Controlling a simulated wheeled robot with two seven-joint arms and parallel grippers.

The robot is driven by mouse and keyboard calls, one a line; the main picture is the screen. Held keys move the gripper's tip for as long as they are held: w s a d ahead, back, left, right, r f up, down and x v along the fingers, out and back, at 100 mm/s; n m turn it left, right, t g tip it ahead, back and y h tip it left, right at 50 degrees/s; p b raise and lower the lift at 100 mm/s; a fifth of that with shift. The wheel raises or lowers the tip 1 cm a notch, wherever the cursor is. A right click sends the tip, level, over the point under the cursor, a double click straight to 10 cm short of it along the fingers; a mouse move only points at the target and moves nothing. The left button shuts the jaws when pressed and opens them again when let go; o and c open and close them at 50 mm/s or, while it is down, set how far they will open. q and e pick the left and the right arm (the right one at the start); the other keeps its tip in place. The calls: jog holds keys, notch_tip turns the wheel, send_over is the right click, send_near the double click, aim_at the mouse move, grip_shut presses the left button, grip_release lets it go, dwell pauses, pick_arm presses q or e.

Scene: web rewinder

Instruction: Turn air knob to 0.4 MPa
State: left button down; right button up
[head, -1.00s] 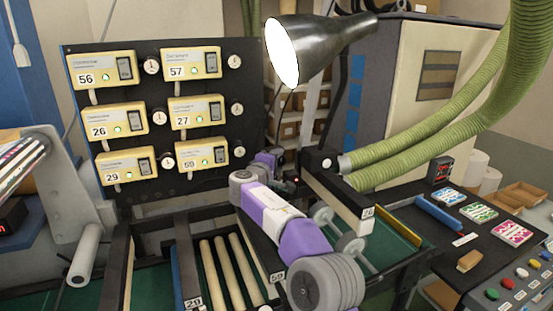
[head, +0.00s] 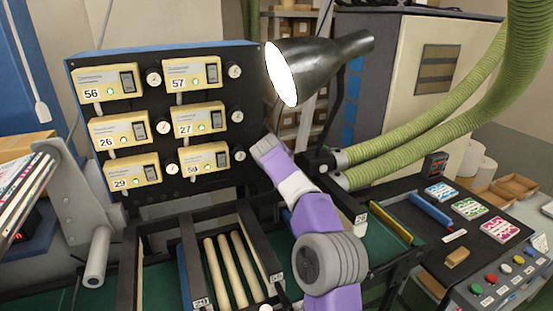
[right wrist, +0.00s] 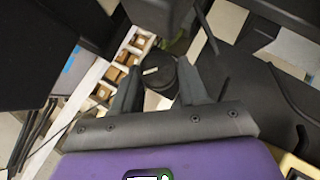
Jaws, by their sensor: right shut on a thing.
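A dark panel at the back left of the head view carries several cream units with small round white gauges (head: 238,153) beside them. The gauge needles are too small to read. The fingertips are hidden in the head view. My left gripper is not in view.
A lamp (head: 315,65) hangs just above and right of my right gripper. Green hoses (head: 430,145) run at the right. Pale rollers (head: 225,268) lie in a frame below. A black table (head: 425,237) with ink boxes and coloured buttons stands at the right.

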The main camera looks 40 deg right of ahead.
jog(key=shift+d+r+y, duration=0.1)
jog(key=shift+r+y, duration=0.05)
jog(key=shift+y, duration=0.25)
dwell(0.3)
jog(key=o, duration=1)
jog(key=b+v, duration=0.2)
jog(key=v, duration=0.5)
jog(key=shift+s+r, duration=0.1)
jog(key=shift+s, duration=0.15)
jog(key=shift+w, duration=0.1)
